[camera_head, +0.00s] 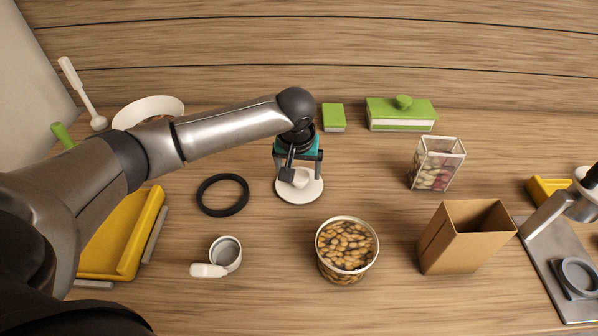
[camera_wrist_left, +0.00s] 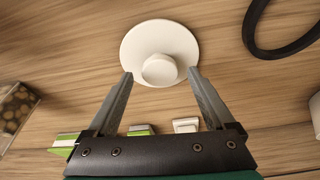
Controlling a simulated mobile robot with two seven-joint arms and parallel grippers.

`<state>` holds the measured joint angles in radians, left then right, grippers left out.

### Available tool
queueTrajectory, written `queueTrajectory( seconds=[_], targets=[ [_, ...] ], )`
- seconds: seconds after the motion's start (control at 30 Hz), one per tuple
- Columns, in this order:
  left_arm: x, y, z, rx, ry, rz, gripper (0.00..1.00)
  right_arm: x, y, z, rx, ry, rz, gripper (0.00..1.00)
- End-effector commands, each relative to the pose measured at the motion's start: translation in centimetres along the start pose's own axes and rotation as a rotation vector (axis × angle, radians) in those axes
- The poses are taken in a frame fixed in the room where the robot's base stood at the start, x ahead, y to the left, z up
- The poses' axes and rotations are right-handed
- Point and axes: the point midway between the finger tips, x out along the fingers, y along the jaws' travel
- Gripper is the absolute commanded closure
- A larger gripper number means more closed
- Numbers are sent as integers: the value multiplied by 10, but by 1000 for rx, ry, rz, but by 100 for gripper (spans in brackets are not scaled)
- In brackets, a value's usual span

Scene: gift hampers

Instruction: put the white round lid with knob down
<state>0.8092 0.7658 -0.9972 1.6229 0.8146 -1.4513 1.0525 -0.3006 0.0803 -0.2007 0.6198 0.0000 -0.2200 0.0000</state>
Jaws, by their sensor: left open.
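The white round lid (camera_head: 312,194) lies flat on the wooden table, below my left gripper, with its knob up. In the left wrist view the lid (camera_wrist_left: 135,45) shows whole, and its knob (camera_wrist_left: 160,70) is between the fingertips, with a gap on each side. My left gripper (camera_head: 298,170) is open and points down over the lid; its spread fingers (camera_wrist_left: 159,75) show in the wrist view and hold nothing. In the head view the gripper covers the lid's far part. My right gripper does not show.
A black ring (camera_head: 222,210) lies left of the lid. A can of beans (camera_head: 346,273) stands in front, with a small grey cup (camera_head: 226,253) to its left. A green box (camera_head: 333,124) and green-lidded dish (camera_head: 402,122) stand behind. A brown carton (camera_head: 450,255) is at right.

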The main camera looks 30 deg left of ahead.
Motion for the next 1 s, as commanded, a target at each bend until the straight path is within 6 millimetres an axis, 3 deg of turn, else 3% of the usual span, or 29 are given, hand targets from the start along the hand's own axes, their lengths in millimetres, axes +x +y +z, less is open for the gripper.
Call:
queueTrajectory(
  seconds=[0.3,0.5,1.0],
  targets=[
    [-72,0,-2,1,4,3,13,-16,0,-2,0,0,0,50],
    [-99,0,-1,-1,2,2,13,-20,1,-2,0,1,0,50],
    [-106,0,0,-1,0,0,13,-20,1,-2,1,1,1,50]
  ],
)
